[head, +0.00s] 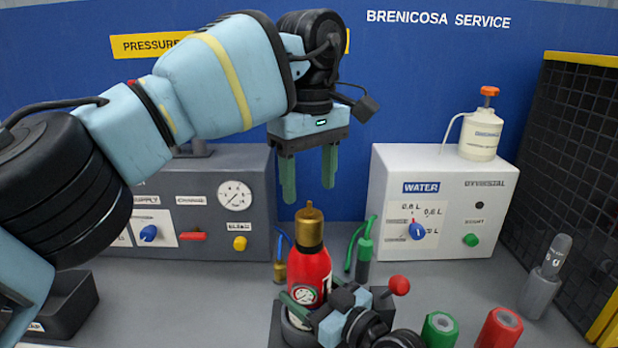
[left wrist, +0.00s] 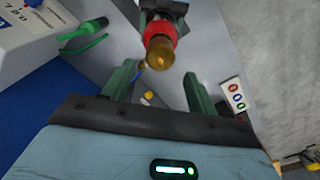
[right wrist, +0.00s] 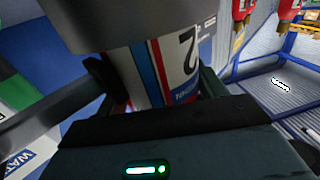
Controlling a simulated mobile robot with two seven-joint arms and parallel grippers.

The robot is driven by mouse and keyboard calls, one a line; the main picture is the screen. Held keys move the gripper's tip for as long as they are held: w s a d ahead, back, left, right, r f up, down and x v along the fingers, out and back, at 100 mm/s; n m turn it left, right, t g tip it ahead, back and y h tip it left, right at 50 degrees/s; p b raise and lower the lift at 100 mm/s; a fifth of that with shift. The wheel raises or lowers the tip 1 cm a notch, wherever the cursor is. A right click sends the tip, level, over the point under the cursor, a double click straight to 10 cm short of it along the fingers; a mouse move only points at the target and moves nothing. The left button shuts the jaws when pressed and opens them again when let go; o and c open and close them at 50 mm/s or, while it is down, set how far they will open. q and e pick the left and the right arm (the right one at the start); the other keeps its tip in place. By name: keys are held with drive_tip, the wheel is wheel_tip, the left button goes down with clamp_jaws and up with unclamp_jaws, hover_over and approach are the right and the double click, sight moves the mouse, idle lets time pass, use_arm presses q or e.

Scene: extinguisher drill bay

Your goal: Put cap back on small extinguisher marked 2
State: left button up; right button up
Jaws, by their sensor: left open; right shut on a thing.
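The small red extinguisher (head: 311,272) stands upright in a dark holder (head: 277,325) at the front middle of the bench. A brass cap-like piece with a narrow knob (head: 309,228) sits on its top; whether it is fully seated I cannot tell. It also shows in the left wrist view (left wrist: 160,52). My left gripper (head: 308,190) is open and empty, pointing down just above the brass piece, apart from it.
A grey panel (head: 200,190) with gauge and knobs stands behind left; a white WATER box (head: 400,255) stands behind right, carrying a spray bottle (head: 482,135). Green (head: 440,328) and red (head: 500,328) cylinders are at front right. A red-ball lever (head: 399,285) is beside the extinguisher.

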sight(309, 213)
use_arm(q)
drive_tip(key=n, duration=0.7)
drive_tip(key=shift+n, duration=0.4)
drive_tip(key=n, duration=1.1)
drive_tip(key=shift+f, duration=0.1)
drive_tip(key=n, duration=0.9)
drive_tip(key=shift+f, duration=4.05)
